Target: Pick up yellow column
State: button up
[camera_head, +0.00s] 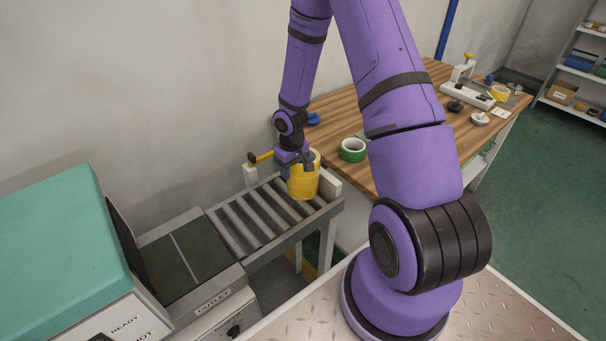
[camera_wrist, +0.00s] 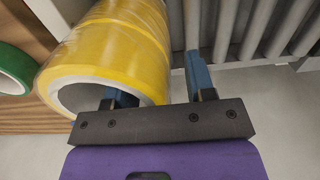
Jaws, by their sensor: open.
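The yellow column (camera_head: 303,178) is a stack of yellow tape rolls standing at the far end of the roller conveyor. It also shows large in the wrist view (camera_wrist: 122,45), with a pale hollow core facing the camera. My gripper (camera_head: 296,158) is at the top of the column. In the wrist view my gripper (camera_wrist: 155,85) is open, with one blue finger at the column's hollow core and the other outside its wall, over the rollers. The column's wall lies between the fingers. Whether either finger touches it I cannot tell.
The roller conveyor (camera_head: 238,222) runs from a teal machine (camera_head: 60,245) labelled OUTLET. A wooden table (camera_head: 335,110) stands beside its end, with a green tape roll (camera_head: 352,150) close to the column. A yellow-handled lever (camera_head: 261,157) is near the gripper.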

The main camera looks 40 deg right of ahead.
jog(key=shift+c, duration=0.5)
grip_shut()
jog(key=shift+r, duration=0.2)
